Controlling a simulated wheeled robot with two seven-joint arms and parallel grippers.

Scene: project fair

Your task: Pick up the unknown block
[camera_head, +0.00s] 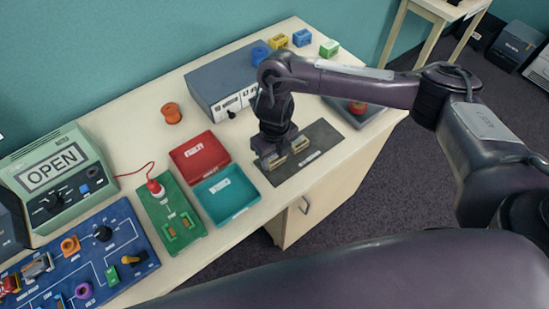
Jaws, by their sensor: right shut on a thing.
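My right gripper (286,154) points down over a dark grey labelled mat (324,139), right of the red and teal trays. Its jaws are shut on a small block, which the fingers mostly hide. Tan patches show at the fingertips, but I cannot tell whether they are pads or block. I cannot tell whether the block touches the mat. My left gripper is not in view.
A red tray (215,146) and a teal tray (250,190) lie left of the gripper. A grey-blue instrument box (215,82) stands behind it. A green board (153,209), a blue panel (132,236) and an OPEN meter (90,203) fill the table's left. Yellow, blue and green blocks stand at the back.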

